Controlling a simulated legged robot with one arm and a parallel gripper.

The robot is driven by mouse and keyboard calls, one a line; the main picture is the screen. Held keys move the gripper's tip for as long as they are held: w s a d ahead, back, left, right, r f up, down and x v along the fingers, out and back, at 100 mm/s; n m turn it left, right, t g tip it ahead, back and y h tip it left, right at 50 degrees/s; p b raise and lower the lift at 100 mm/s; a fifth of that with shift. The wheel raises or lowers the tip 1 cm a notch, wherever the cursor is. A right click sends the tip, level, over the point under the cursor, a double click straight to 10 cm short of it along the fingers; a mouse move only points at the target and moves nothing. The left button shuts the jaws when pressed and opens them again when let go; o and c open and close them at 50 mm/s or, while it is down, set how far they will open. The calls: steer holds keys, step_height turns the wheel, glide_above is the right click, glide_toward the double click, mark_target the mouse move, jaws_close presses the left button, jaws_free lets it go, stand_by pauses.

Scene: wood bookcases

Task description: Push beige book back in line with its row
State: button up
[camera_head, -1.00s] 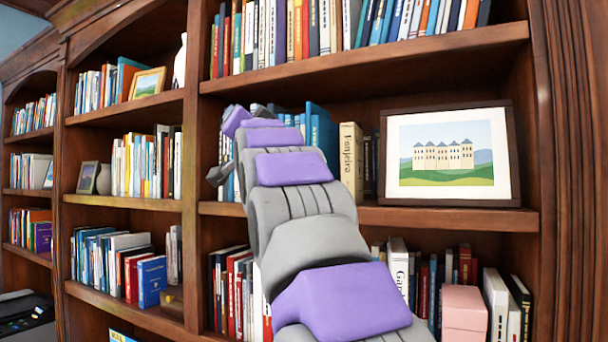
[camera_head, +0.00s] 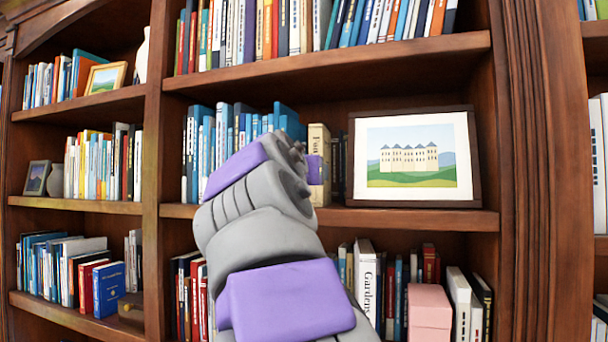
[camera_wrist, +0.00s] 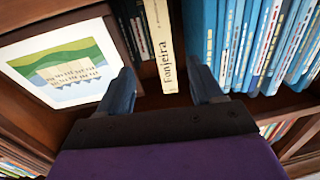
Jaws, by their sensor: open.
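The beige book (camera_head: 318,138) stands upright on the middle shelf, between a row of blue books (camera_head: 235,135) and several dark books. Its spine stands farther out than the dark books beside it. In the wrist view, which is upside down, the beige book (camera_wrist: 160,45) shows between the two spread fingers of my gripper (camera_wrist: 163,88). My gripper is open and empty, in front of the book; contact cannot be made out. In the head view my gripper (camera_head: 305,160) and wrist cover the book's lower left part and the bottoms of some blue books.
A framed castle picture (camera_head: 417,158) stands just right of the dark books on the same shelf. The shelf above (camera_head: 330,72) overhangs the row. A pink box (camera_head: 429,312) and more books stand on the shelf below. A thick wooden upright (camera_head: 545,170) is at the right.

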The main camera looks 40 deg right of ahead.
steer(key=p+x, duration=0.3)
steer(key=x, duration=0.4)
steer(key=p+x, duration=0.3)
steer(key=x, duration=0.4)
steer(key=shift+w+r, duration=0.2)
steer(key=shift+w, duration=0.15)
steer(key=shift+w+d+p, duration=0.4)
steer(key=shift+w+d, duration=0.2)
steer(key=shift+d, duration=0.3)
steer(key=shift+d+f, duration=0.15)
steer(key=shift+d, duration=0.3)
steer(key=shift+a, duration=0.15)
steer(key=c, duration=0.3)
jaws_close()
